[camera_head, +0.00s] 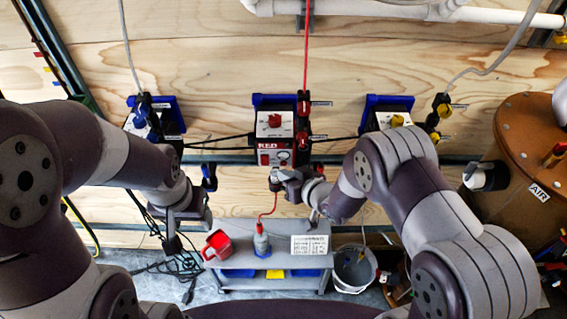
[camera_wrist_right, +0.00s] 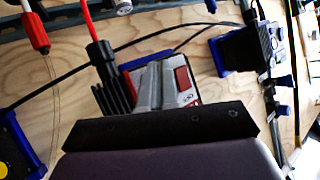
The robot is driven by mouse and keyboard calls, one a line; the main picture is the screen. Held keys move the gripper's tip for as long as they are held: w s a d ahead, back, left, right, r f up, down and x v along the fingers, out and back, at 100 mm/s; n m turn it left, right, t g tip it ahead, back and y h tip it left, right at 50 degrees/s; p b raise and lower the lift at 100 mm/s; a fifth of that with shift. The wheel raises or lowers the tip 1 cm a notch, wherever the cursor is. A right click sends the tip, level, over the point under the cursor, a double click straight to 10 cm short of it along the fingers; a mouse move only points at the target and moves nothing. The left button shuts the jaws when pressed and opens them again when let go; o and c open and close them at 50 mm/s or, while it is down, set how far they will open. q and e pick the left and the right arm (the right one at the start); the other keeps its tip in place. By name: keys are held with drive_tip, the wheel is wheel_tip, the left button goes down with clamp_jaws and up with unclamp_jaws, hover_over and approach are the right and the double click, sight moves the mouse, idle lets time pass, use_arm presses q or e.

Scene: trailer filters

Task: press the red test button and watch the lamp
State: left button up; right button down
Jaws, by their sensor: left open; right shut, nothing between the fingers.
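The middle filter unit (camera_head: 271,133) is a white-faced box with blue edges and a RED label, mounted on the plywood wall. It has a red knob (camera_head: 275,121) and, low on its face, a small red square (camera_head: 264,159) that looks like the button. A small round spot (camera_head: 284,155) beside it may be the lamp; I cannot tell if it is lit. My right gripper (camera_head: 279,177) is shut and empty just below the unit's lower edge. In the right wrist view its fingers (camera_wrist_right: 148,82) overlap the unit (camera_wrist_right: 188,95); contact is unclear. My left gripper (camera_head: 173,240) is open and empty, left of the bench.
Similar units stand left (camera_head: 158,118) and right (camera_head: 385,113), joined by black cables. A bucket (camera_head: 354,268) and a brown AIR drum (camera_head: 520,165) stand right.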

drive_tip(key=shift+w, duration=0.1)
idle(0.5)
drive_tip(key=shift+w, duration=0.35)
drive_tip(key=shift+w+b, duration=0.3)
drive_tip(key=shift+w, duration=0.05)
idle(0.7)
drive_tip(key=shift+s, duration=0.8)
drive_tip(key=s+p, duration=0.2)
drive_tip(key=s, duration=0.3)
